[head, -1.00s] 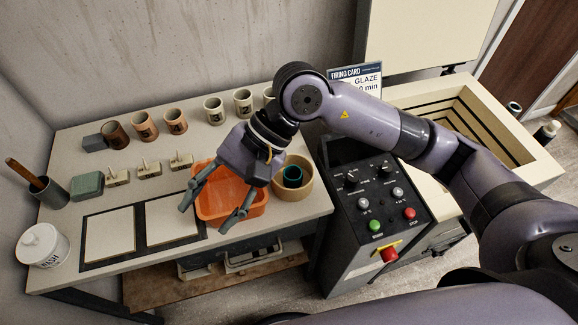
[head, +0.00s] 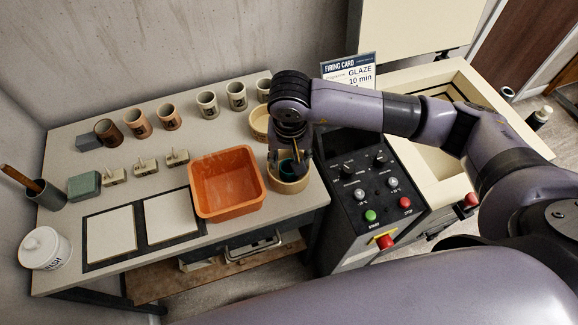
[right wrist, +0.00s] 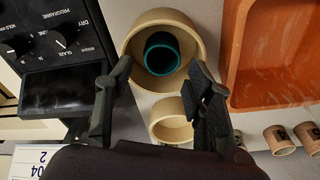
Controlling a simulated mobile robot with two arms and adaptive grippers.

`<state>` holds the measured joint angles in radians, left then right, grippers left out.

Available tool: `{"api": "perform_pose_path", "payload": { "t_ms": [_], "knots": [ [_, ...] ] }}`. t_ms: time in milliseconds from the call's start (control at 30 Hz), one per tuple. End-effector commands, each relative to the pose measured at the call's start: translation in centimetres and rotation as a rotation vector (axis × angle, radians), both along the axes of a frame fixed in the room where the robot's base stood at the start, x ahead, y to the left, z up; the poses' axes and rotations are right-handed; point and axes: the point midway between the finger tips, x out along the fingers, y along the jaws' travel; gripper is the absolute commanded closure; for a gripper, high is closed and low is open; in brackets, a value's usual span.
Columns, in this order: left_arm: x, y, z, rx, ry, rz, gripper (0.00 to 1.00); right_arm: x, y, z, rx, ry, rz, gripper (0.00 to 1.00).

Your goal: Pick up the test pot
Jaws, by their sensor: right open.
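A small teal pot (right wrist: 162,53), which I take to be the test pot, stands inside a wider tan round vessel (right wrist: 134,52). In the head view that tan vessel (head: 288,186) sits near the table's right edge, and my right gripper hides most of the teal pot. My right gripper (head: 288,160) points down above the vessel. In the right wrist view its two fingers (right wrist: 155,82) are spread apart with nothing between them, and the teal pot shows just beyond the tips. My left gripper is not in view.
An orange tub (head: 226,205) stands close to the left of the tan vessel. A second tan vessel (head: 257,124) is just behind it. The control panel (head: 366,190) lies to the right. Several cups (head: 168,117) line the back. A firing card (head: 349,70) stands behind.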

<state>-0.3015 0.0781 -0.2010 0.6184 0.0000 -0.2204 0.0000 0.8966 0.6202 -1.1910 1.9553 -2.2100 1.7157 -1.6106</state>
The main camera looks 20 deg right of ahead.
Motion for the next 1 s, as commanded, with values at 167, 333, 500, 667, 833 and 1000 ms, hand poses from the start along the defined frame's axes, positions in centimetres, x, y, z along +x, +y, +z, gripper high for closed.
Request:
{"api": "perform_pose_path", "payload": {
  "t_ms": [167,333,500,667,833,1000],
  "knots": [
    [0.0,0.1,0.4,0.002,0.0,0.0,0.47,0.1,0.0,-1.4,0.001,0.002,-0.001,0.52],
    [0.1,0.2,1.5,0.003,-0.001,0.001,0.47,0.5,-0.1,-2.8,0.0,0.005,-0.002,0.52],
    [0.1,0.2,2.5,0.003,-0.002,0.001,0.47,1.1,-0.1,-5.4,0.001,0.004,-0.001,0.52],
    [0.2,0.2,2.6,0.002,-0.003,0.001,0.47,1.3,-0.1,-6.6,0.001,0.001,-0.001,0.52],
    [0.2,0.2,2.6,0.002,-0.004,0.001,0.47,1.3,-0.1,-6.6,0.001,0.0,0.0,0.52],
    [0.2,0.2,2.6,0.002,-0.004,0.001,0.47,1.3,-0.1,-6.6,0.001,0.0,0.0,0.61]
  ]
}}
